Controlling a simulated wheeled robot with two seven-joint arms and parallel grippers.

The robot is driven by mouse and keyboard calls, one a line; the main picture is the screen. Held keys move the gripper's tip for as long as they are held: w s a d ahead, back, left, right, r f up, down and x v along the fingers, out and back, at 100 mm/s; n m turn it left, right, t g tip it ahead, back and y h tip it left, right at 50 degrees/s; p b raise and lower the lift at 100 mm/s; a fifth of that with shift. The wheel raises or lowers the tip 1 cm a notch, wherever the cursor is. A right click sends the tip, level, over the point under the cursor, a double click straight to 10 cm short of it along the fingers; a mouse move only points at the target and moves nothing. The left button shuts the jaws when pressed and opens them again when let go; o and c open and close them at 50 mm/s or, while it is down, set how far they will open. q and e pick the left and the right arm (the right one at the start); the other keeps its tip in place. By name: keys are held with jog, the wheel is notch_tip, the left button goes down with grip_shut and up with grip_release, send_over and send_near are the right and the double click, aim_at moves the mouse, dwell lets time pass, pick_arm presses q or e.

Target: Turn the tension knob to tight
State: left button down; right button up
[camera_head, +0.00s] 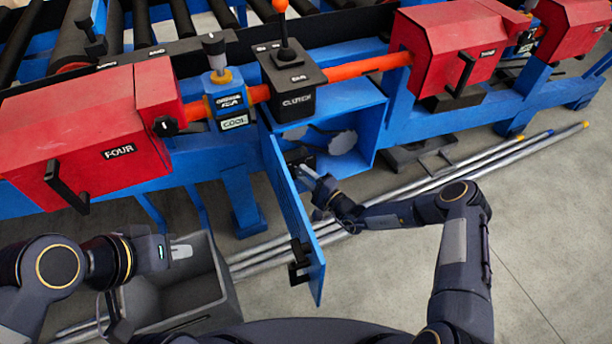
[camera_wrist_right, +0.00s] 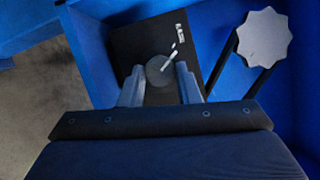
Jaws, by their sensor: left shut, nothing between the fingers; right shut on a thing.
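The tension knob (camera_wrist_right: 158,71) is a dark grey round knob on a black plate (camera_wrist_right: 135,42) inside the open blue cabinet. A light pointer mark on it aims up and right in the right wrist view, near small white plate lettering too small to read. My right gripper (camera_wrist_right: 161,86) is shut on the knob, one finger on each side. In the head view my right gripper (camera_head: 303,170) reaches into the cabinet (camera_head: 368,125) behind its open door, and the knob is mostly hidden. My left gripper (camera_head: 181,251) is shut and empty above a grey bin.
A grey lobed handwheel (camera_wrist_right: 264,38) sits right of the knob; it also shows in the head view (camera_head: 343,142). The open blue door (camera_head: 290,205) with a black handle stands just left of my right gripper. A grey bin (camera_head: 215,310) is at lower left.

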jog(key=m+b, duration=0.1)
jog(key=m, duration=0.1)
jog(key=m+t, duration=0.1)
jog(key=m, duration=0.1)
jog(key=shift+f+t+b, duration=0.3)
jog(key=shift+b, duration=0.05)
jog(key=m+t, duration=0.1)
jog(key=m, duration=0.1)
jog(key=m+b, duration=0.1)
jog(key=m, duration=0.1)
jog(key=shift+s+a+f+t, duration=0.1)
jog(key=shift+t, duration=0.3)
jog(key=m+t+h, duration=0.1)
jog(key=m, duration=0.2)
jog(key=m+t+h, duration=0.1)
jog(key=m, duration=0.2)
jog(key=shift+s+a+m, duration=0.1)
jog(key=shift+a+m, duration=0.05)
jog(key=shift+m, duration=0.15)
jog(key=shift+a+m+t+h, duration=0.1)
jog(key=shift+m+t+h, duration=0.45)
jog(key=shift+m, duration=0.85)
jog(key=shift+a+m+t+h, duration=0.1)
jog(key=shift+m+t+h, duration=0.25)
jog(key=shift+m+h, duration=0.75)
jog(key=shift+m, duration=0.5)
jog(key=o, duration=1)
jog(key=shift+c, duration=0.2)
